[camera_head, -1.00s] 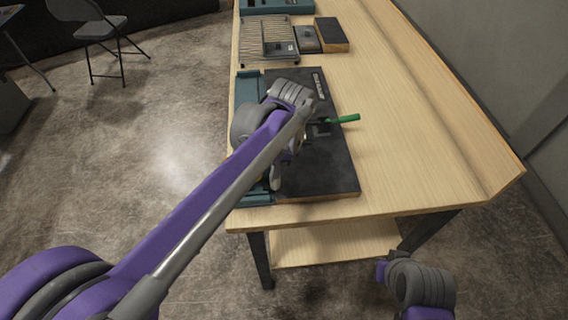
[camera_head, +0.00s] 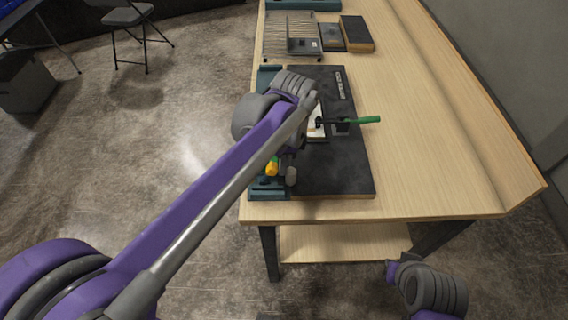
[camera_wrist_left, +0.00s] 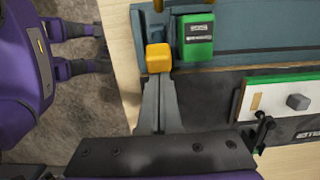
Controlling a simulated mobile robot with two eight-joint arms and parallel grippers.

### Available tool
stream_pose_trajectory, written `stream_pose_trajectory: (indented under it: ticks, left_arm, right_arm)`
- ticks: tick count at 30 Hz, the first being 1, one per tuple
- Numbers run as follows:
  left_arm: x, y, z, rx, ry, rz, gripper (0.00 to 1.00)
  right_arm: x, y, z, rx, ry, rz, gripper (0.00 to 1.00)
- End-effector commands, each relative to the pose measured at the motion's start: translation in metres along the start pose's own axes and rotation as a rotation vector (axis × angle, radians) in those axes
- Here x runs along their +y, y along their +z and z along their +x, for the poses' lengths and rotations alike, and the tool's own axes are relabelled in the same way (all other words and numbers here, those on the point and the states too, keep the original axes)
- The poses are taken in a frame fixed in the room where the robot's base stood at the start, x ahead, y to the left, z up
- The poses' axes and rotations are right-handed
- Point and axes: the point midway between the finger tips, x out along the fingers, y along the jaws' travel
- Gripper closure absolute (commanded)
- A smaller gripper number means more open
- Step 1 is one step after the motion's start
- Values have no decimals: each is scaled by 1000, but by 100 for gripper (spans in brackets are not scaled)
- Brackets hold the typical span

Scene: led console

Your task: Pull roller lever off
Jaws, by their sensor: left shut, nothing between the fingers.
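My left gripper (camera_wrist_left: 158,82) is shut and empty in the left wrist view. Its fingertips are right at a yellow block (camera_wrist_left: 158,57) on the teal console base; I cannot tell whether they touch. The yellow part also shows below my left arm in the head view (camera_head: 272,168). An orange post (camera_wrist_left: 158,8) stands behind the block, and a green labelled box (camera_wrist_left: 198,38) is beside it. A green-handled lever (camera_head: 365,120) sticks out to the right from the dark panel (camera_head: 340,170). I cannot tell which part is the roller lever. My right gripper is not visible.
The console lies near the front left edge of the wooden table (camera_head: 430,150). A wire rack (camera_head: 285,38) and dark-topped blocks (camera_head: 356,33) stand farther back. The table's right side is clear. A folding chair (camera_head: 128,20) stands on the floor at left.

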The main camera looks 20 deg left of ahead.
Motion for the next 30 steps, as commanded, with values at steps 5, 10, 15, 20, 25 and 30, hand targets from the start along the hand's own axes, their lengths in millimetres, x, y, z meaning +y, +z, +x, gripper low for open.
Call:
stream_pose_trajectory:
  ticks: [5, 10, 15, 20, 25, 30]
  left_arm:
    - [0, 4, -2, 37, 0, -3, 100]
    - [0, 11, -6, 113, -1, -6, 100]
    - [-1, 23, -10, 248, -2, -10, 100]
    - [-1, 36, -12, 399, -3, -10, 100]
    - [-1, 48, -12, 548, -3, -9, 100]
    - [0, 48, -13, 579, -1, 1, 100]
  right_arm:
    - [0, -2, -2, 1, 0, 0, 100]
    - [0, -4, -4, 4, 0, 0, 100]
    - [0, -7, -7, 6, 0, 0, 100]
    - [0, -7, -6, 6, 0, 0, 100]
    - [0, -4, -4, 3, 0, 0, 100]
    - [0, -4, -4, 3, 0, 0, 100]
